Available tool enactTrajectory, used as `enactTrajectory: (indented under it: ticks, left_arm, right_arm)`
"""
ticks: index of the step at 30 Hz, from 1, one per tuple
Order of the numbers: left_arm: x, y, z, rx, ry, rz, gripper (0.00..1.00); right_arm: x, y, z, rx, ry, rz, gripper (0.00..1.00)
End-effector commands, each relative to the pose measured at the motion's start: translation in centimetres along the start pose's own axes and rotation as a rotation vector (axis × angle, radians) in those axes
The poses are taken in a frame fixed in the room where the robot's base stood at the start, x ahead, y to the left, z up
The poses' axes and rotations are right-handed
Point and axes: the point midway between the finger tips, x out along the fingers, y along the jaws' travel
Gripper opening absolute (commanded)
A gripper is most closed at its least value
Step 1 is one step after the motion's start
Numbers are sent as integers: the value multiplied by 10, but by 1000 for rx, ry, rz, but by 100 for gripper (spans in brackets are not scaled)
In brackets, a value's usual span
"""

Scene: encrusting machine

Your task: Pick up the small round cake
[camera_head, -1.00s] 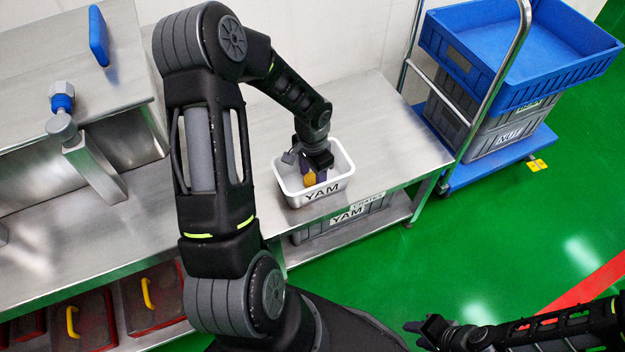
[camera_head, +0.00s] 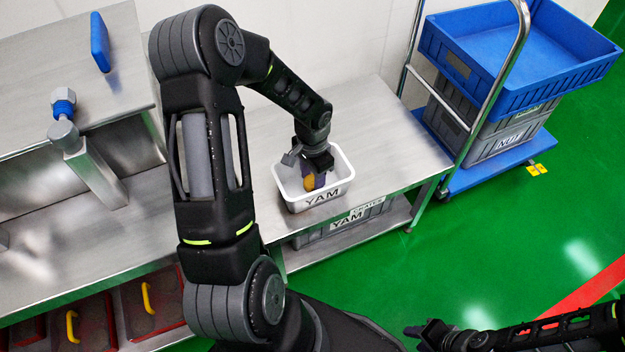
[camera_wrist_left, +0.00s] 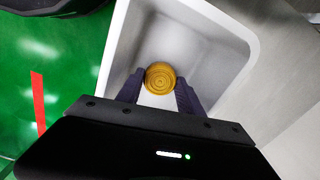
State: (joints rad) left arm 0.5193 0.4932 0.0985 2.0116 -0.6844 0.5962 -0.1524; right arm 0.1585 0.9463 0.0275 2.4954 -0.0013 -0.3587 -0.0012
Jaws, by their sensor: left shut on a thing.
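The small round cake (camera_wrist_left: 160,78) is golden brown with rings on its top. My left gripper (camera_head: 315,181) reaches down into a white box labelled YAM (camera_head: 322,196) on the steel table. In the left wrist view, the two dark fingers of the gripper (camera_wrist_left: 160,92) are shut on the cake from both sides. In the head view the cake (camera_head: 309,183) shows beside the fingers, partly hidden by them. The white box walls (camera_wrist_left: 232,40) surround the gripper. My right gripper (camera_head: 424,330) is low at the bottom right, away from the table; its fingers are too small and dark to read.
A grey crate (camera_head: 350,221) sits on the shelf under the table (camera_head: 385,120). A trolley with a blue crate (camera_head: 520,50) stands at the right on green floor. Steel machinery (camera_head: 95,165) stands at the left. The table right of the box is clear.

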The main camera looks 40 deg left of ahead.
Motion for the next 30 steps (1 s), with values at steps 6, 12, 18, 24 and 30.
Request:
enactTrajectory:
  ticks: [6,12,18,24,30]
  left_arm:
    - [-45,-1,-1,0,3,-3,4]
    - [-78,0,-1,0,2,-1,4]
    - [-88,0,0,1,0,0,4]
    - [-88,0,0,1,0,0,4]
    - [-88,0,0,0,0,0,4]
  right_arm:
    - [-12,-5,0,-1,0,0,36]
    - [-19,-7,0,-2,0,0,36]
    - [-20,-8,0,-2,0,0,36]
    - [-20,-8,0,-2,0,0,36]
    - [-20,-8,0,-2,0,0,36]
